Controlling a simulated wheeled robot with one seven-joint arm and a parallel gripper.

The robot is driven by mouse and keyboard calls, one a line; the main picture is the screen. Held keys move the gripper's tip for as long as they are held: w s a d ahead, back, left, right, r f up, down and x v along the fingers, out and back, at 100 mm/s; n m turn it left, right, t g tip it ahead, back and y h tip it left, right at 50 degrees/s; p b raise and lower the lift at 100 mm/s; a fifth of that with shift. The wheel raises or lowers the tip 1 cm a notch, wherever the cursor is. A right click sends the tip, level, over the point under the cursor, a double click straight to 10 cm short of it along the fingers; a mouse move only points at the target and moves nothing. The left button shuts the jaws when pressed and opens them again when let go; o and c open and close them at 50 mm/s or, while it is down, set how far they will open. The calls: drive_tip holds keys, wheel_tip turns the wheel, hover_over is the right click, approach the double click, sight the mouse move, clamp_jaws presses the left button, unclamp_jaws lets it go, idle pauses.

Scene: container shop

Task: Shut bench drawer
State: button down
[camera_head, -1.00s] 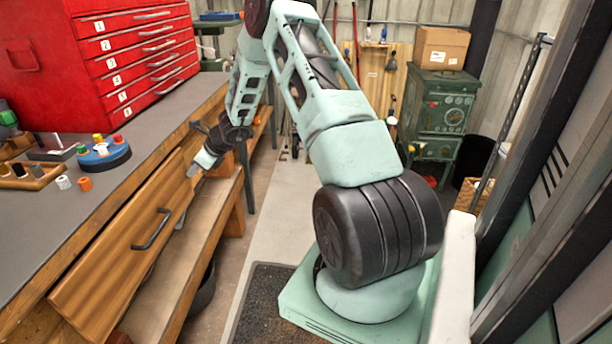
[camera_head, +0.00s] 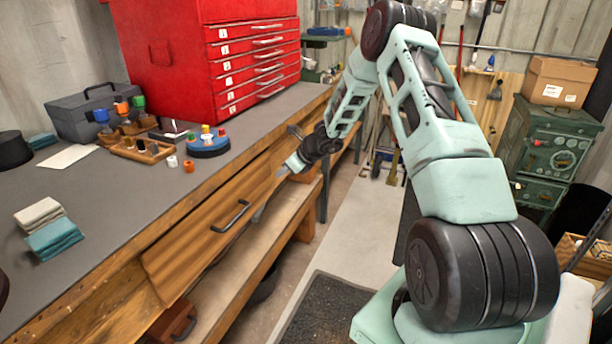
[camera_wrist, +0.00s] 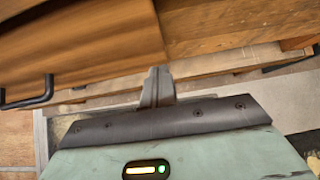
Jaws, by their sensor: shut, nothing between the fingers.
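The bench drawer (camera_head: 200,247) has a striped wooden front with a black bar handle (camera_head: 231,216). Its front stands out from the bench edge, so it looks partly open; how far is hard to tell. My gripper (camera_head: 284,170) is shut and empty, beside the far right end of the drawer front. In the wrist view, the fingers (camera_wrist: 157,86) are together just below the right end of the drawer front (camera_wrist: 85,45), with the handle (camera_wrist: 28,95) at the far left. Whether the fingertips touch the wood cannot be told.
The grey benchtop (camera_head: 100,205) holds a red tool cabinet (camera_head: 180,60), a grey toolbox (camera_head: 85,115), a blue round holder (camera_head: 208,148) and folded cloths (camera_head: 52,235). A lower shelf (camera_head: 235,290) runs under the drawer. A dark mat (camera_head: 325,305) lies on the open floor.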

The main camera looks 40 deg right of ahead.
drive_tip(key=s+f+v, duration=0.1)
drive_tip(key=v, duration=1)
drive_tip(key=shift+d, duration=0.2)
